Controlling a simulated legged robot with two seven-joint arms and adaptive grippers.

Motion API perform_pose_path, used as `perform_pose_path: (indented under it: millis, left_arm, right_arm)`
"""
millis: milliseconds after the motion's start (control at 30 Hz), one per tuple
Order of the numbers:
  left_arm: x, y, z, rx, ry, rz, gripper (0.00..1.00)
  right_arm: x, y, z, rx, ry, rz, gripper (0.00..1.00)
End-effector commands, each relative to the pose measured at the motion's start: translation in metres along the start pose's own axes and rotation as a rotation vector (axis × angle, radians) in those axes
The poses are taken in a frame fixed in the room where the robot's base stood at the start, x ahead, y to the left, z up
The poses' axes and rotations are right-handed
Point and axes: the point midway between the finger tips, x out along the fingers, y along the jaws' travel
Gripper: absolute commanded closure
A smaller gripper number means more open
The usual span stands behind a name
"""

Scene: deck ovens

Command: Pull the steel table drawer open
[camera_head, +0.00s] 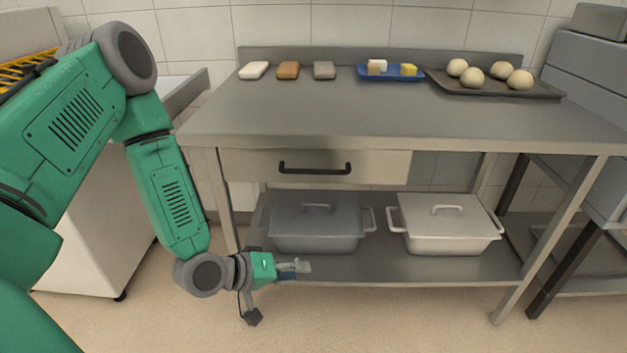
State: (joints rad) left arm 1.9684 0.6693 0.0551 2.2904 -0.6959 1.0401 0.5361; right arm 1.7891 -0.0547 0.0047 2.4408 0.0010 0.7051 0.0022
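The steel table (400,118) stands in front of me. Its drawer (385,166) is under the left part of the tabletop, and its front looks flush with the table frame, so it looks shut. A black bar handle (315,169) is on the drawer front. My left gripper (303,267) is low, below the drawer and in front of the lower shelf, apart from the handle. Its fingers point right and are too small to tell open from shut. It appears to hold nothing. My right gripper is not in view.
Grey (310,232) and white (447,226) lidded bins stand on the lower shelf (400,267). On top are several small blocks, a blue tray (391,79) and a dark tray (490,91) with dough balls. The space before the drawer is clear.

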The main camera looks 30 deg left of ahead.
Motion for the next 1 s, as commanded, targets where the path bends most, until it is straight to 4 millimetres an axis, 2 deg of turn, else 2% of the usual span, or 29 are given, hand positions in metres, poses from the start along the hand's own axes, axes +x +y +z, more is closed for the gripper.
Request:
perform_pose_path:
  millis: [33,100,200,300,433,567,767,1000]
  left_arm:
    - [-0.001,0.003,-0.027,-0.072,0.082,0.087,0.67]
    - [-0.008,0.012,-0.059,-0.152,0.172,0.209,0.67]
    - [-0.025,0.021,-0.097,-0.244,0.276,0.367,0.67]
    - [-0.043,0.024,-0.123,-0.306,0.346,0.489,0.67]
    - [-0.059,0.027,-0.139,-0.345,0.39,0.582,0.67]
    - [-0.059,0.029,-0.146,-0.353,0.4,0.609,0.67]
    - [-0.036,0.043,-0.158,-0.35,0.398,0.609,0.67]
    - [0.003,0.067,-0.181,-0.35,0.397,0.607,0.67]
  right_arm:
    - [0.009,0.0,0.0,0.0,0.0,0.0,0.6]
    - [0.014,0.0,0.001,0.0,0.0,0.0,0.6]
    - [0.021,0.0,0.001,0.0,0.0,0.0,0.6]
    - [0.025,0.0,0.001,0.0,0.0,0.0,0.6]
    - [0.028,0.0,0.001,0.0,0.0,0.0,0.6]
    - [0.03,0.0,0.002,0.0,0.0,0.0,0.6]
    - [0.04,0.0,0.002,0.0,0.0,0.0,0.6]
    - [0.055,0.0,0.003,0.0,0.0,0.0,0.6]
